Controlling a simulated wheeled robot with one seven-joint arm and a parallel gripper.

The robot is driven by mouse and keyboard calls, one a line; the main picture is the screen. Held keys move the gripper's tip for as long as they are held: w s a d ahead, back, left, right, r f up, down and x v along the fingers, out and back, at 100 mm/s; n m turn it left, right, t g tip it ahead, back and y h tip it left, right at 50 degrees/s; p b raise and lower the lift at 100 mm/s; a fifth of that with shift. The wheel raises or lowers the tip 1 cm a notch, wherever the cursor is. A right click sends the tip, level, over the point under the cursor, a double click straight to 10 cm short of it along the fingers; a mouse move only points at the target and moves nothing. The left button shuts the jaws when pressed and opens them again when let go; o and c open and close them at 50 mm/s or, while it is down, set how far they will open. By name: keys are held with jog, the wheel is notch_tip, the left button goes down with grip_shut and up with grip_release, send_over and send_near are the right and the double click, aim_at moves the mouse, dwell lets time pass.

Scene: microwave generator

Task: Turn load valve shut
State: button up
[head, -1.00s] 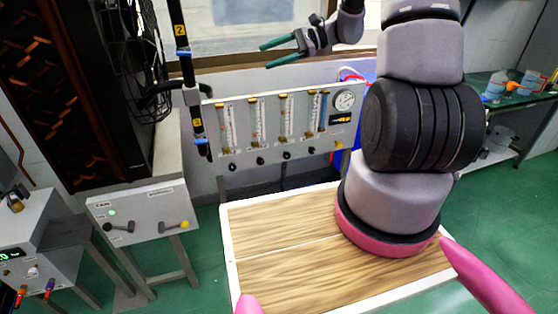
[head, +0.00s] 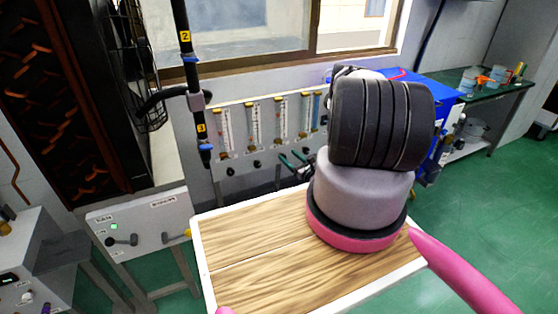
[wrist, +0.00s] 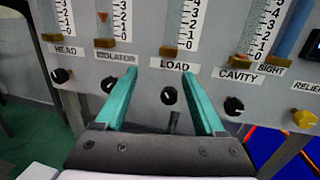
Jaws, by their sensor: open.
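The load valve is a small black knob (wrist: 168,96) under the "LOAD" label on the grey flow-meter panel (wrist: 140,75). In the wrist view it sits between the two teal fingers of my gripper (wrist: 160,74), with a gap on each side. My gripper is open and empty. Whether the fingers reach as deep as the knob is unclear. In the head view my gripper (head: 291,157) is at the panel's lower edge (head: 238,160), and I cannot make out the load knob there.
Black knobs for head (wrist: 61,75), isolator (wrist: 108,85) and cavity (wrist: 233,106) flank the load knob, with a yellow relief knob (wrist: 304,118) at right. A wooden-topped table (head: 250,245) stands below my arm. A black hose pole (head: 190,80) stands left of the panel.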

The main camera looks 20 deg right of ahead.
jog(key=s+d+f+m+h, duration=0.1)
jog(key=s+f+m+h, duration=0.1)
jog(key=s+f+h, duration=0.3)
jog(key=w+f+y, duration=0.1)
jog(key=w, duration=1.1)
jog(key=shift+f+y, duration=0.15)
jog(key=shift+y, duration=0.25)
jog(key=shift+a, duration=0.1)
jog(key=shift+m, duration=0.3)
grip_shut()
